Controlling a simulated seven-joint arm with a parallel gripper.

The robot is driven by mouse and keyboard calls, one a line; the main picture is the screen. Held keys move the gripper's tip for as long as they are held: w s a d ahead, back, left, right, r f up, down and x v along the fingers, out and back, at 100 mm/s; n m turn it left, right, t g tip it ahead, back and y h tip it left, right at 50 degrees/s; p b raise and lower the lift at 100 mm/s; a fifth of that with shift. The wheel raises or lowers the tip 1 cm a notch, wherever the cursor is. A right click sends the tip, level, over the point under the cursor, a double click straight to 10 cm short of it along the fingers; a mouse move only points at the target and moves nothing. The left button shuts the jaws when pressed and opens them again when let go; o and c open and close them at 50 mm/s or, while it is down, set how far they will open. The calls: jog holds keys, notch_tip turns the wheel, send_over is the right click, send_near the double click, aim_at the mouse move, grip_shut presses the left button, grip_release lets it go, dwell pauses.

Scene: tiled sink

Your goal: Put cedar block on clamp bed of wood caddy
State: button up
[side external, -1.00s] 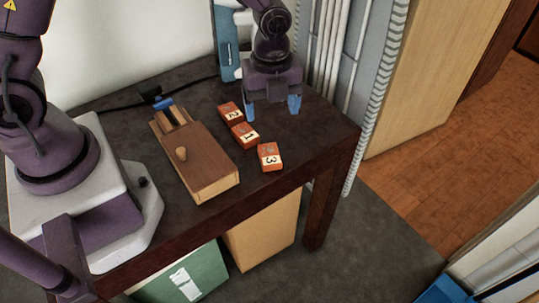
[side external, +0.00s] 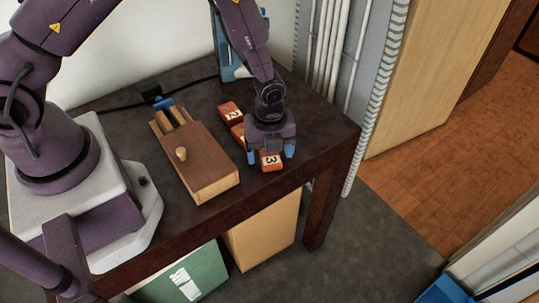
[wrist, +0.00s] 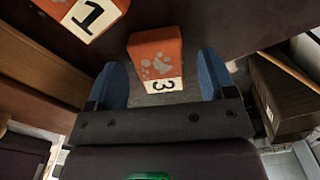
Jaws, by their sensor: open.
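Block 3 (side external: 271,162), orange-red with a white numbered end, lies on the dark table; it also shows in the wrist view (wrist: 156,55). Block 1 (side external: 237,131) is partly hidden by my gripper, and block 2 (side external: 229,111) lies behind it. No label shows which one is the cedar block. The wood caddy (side external: 204,162) stands to their left, with a round knob on its lid. Its slotted far end (side external: 172,117), with a blue part there, may be the clamp bed. My gripper (side external: 270,153) is open over block 3, which appears between the blue fingers in the wrist view.
The table's front edge (side external: 300,172) runs close by block 3. A black cable (side external: 120,105) crosses the back of the table. A blue and white object (side external: 228,58) stands at the back by the wall. Free tabletop lies right of block 2.

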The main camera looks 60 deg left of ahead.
jog(key=shift+f, duration=0.15)
jog(key=shift+c, duration=0.2)
jog(key=c, duration=1)
jog(key=shift+c, duration=0.2)
